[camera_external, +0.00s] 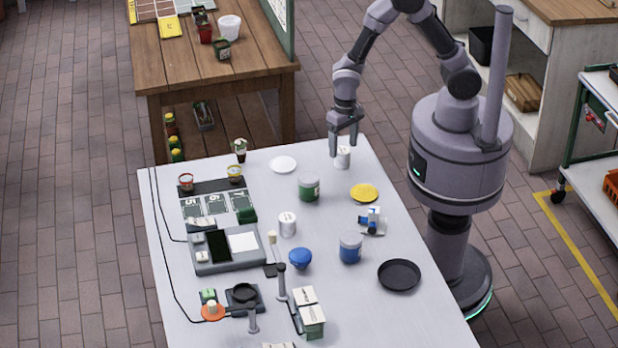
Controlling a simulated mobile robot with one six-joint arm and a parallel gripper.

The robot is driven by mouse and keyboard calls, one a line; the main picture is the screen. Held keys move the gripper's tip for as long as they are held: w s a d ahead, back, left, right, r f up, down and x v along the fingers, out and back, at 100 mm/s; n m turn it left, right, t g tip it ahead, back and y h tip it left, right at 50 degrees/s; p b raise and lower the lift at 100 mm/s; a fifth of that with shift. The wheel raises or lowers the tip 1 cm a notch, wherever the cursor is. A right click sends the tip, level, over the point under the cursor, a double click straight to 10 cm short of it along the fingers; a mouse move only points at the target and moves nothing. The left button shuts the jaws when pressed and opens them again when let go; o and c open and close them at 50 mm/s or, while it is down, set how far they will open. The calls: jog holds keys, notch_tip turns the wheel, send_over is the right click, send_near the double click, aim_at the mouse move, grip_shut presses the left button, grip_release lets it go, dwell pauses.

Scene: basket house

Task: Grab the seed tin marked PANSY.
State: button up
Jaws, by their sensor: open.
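My gripper (344,145) points down at the table's far right corner with its fingers apart. A small white tin (343,158) stands upright right at the fingertips. I cannot tell whether the fingers are around it or just above it, or whether they touch it. Other upright tins on the table are a green one with a pale top (309,189), a white one (287,225) and a blue one with a greyish top (350,248). No label is readable at this size, so I cannot tell which tin is marked PANSY.
The white table (378,315) also holds a white plate (283,164), yellow dish (364,193), blue bowl (300,259), black pan (399,275), and a grey console (230,258) at left. A wooden bench (185,68) stands behind. Bare table surrounds the white tin at the gripper.

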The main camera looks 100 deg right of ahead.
aim_at(343, 150)
jog(key=f, duration=0.1)
jog(key=f+b, duration=0.1)
jog(key=f, duration=0.2)
jog(key=shift+w+a, duration=0.2)
jog(key=shift+a, duration=0.05)
jog(key=shift+r, duration=0.15)
jog(key=shift+c, duration=1.1)
jog(key=c, duration=1.2)
jog(key=shift+r, duration=0.1)
jog(key=shift+c, duration=0.2)
